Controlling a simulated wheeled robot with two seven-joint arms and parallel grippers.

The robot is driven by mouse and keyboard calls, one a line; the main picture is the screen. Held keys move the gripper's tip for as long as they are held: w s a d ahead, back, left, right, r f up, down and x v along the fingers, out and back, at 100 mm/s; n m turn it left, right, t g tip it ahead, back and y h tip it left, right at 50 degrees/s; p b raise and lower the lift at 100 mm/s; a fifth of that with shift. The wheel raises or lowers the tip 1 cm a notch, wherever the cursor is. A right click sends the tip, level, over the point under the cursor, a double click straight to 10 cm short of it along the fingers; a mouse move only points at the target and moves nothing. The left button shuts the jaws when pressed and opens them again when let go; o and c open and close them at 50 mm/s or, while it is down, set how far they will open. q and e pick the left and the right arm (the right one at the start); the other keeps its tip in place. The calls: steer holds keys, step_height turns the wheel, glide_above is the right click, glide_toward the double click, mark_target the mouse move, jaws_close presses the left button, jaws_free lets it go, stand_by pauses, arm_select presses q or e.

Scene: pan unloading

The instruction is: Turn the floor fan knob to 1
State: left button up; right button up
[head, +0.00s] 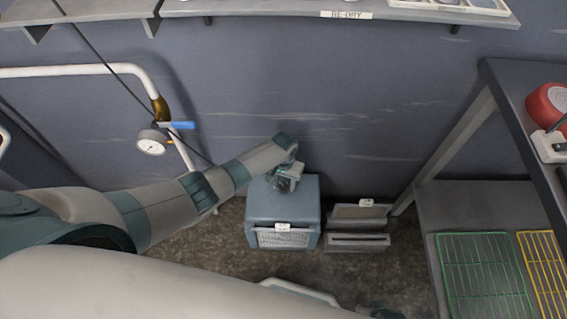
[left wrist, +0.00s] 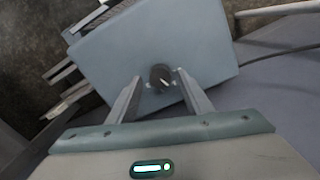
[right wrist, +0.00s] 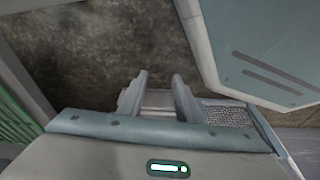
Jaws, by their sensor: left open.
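The floor fan is a blue-grey box (head: 310,200) on the floor against the wall, with a grille and a white label on its front. Its dark round knob (left wrist: 160,76) shows on the flat top in the left wrist view. My left gripper (head: 287,180) is over the fan's top, pointing down. In the left wrist view its open fingers (left wrist: 160,82) stand on either side of the knob, with a gap visible; I cannot tell whether they touch it. The knob's number marks are too small to read. My right gripper (right wrist: 158,80) is open and empty, above the floor.
Grey bins (head: 358,228) stand right of the fan. A shelf rack (head: 460,205) with green and yellow wire grids is at the right. A white pipe with a gauge (head: 151,142) is on the left. A labelled wall shelf (head: 250,10) runs along the top.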

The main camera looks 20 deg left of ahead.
mark_target(284, 187)
arm_select(q)
step_height(284, 187, up, 2)
steer(key=shift+r+p, duration=0.1)
steer(key=shift+p, duration=0.25)
step_height(284, 187, up, 14)
steer(key=p, duration=0.2)
arm_select(e)
steer(key=shift+w+a+f+t+y, duration=0.15)
steer(key=shift+w+a+t+y, duration=0.15)
steer(key=shift+w+a+t, duration=0.8)
arm_select(q)
steer(key=shift+s, duration=0.1)
arm_select(e)
steer(key=shift+s, duration=0.1)
